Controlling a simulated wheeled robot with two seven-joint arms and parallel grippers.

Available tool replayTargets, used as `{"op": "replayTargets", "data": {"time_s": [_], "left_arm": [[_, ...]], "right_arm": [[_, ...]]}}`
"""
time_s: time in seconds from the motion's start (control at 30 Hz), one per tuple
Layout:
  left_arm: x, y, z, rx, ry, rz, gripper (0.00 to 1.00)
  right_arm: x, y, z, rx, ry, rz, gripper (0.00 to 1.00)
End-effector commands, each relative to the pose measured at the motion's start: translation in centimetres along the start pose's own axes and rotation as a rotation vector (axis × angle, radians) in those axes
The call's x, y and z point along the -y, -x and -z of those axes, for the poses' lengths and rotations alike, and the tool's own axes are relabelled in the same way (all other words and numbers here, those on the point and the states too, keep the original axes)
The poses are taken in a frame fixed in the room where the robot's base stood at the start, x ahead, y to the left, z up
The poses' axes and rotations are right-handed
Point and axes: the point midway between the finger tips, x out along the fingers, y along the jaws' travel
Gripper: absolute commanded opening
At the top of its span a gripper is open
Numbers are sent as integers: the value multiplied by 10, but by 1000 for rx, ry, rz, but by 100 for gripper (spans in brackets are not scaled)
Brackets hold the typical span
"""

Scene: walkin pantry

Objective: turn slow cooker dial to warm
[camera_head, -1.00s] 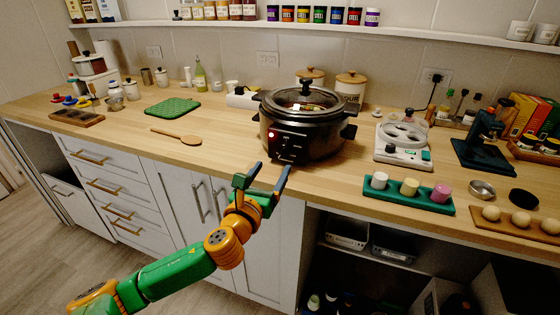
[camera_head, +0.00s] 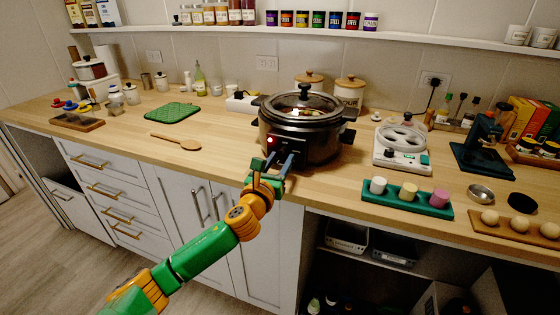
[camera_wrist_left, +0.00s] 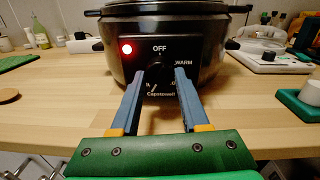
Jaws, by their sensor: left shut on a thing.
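The black slow cooker (camera_head: 310,140) with a glass lid stands at the counter's front edge. It also shows in the left wrist view (camera_wrist_left: 215,40), with a red light (camera_wrist_left: 126,47) lit on its front panel. The panel reads OFF above the dial (camera_wrist_left: 157,62) and WARM to the right; lower lettering is partly hidden by the fingers. My left gripper (camera_head: 279,161) is at the panel, its two blue fingers on either side of the dial and shut on it. In the wrist view the fingertips (camera_wrist_left: 159,72) flank the dial. I cannot tell where its pointer stands. My right gripper is not in view.
A green tray (camera_head: 408,202) with small coloured cups and a white appliance (camera_head: 400,158) stand right of the cooker. A wooden spoon (camera_head: 176,141) and green trivet (camera_head: 172,110) lie to the left.

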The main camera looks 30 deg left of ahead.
Motion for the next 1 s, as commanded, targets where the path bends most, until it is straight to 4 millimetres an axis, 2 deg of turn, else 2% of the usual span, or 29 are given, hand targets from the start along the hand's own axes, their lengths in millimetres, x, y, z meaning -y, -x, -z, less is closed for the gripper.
{"op": "replayTargets", "data": {"time_s": [0.27,0.47,1.0], "left_arm": [[0,0,-1,-3,28,0,0],[0,0,-2,-10,131,0,0],[1,0,-3,-42,629,-4,0]], "right_arm": [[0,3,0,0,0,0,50],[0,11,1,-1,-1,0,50],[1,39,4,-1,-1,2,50]]}}
